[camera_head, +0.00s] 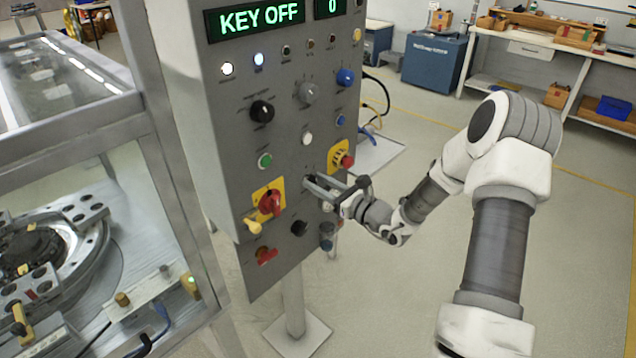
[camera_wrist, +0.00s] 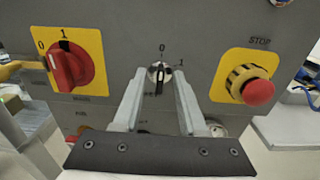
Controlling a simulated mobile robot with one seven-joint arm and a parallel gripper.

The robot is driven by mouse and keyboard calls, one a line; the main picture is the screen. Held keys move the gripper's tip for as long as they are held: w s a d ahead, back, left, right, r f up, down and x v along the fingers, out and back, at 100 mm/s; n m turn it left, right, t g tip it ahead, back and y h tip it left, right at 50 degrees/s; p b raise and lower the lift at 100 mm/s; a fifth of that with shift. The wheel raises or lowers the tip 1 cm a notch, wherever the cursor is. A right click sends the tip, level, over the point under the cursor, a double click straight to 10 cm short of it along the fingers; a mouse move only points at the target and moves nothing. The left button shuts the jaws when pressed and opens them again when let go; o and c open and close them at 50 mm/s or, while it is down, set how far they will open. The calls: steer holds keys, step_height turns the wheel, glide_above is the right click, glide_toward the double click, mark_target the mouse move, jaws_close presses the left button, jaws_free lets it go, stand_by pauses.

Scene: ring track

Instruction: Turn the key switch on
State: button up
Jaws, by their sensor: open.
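The key switch (camera_wrist: 159,72) is a small round switch with a dark key, marked 0 at the top and 1 to its right. In the wrist view its key stands upright, in line with the 0. The display (camera_head: 259,18) on the control panel reads KEY OFF. My gripper (camera_wrist: 158,76) is open in front of the panel, with one finger on each side of the key switch. I cannot tell whether the fingers touch the key. In the head view my gripper (camera_head: 312,182) hides the key switch.
A red rotary switch (camera_wrist: 68,66) on a yellow plate is left of the key switch. A red stop button (camera_wrist: 258,92) on yellow is to the right. A glass-sided machine (camera_head: 120,140) stands left.

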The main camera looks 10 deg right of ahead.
steer(key=shift+w, duration=0.1)
jaws_close()
steer(key=shift+r+m+p, duration=0.1)
steer(key=shift+m+p, duration=0.2)
steer(key=shift+r+m+p, duration=0.1)
steer(key=shift+m+p, duration=0.7)
steer(key=shift+m, duration=0.1)
steer(key=shift+w+f+m+p, duration=0.15)
steer(key=shift+m+p, duration=1.45)
steer(key=shift+m, duration=0.8)
steer(key=shift+s+f+m+p, duration=0.1)
steer(key=shift+m+p, duration=1.5)
steer(key=shift+m, duration=0.8)
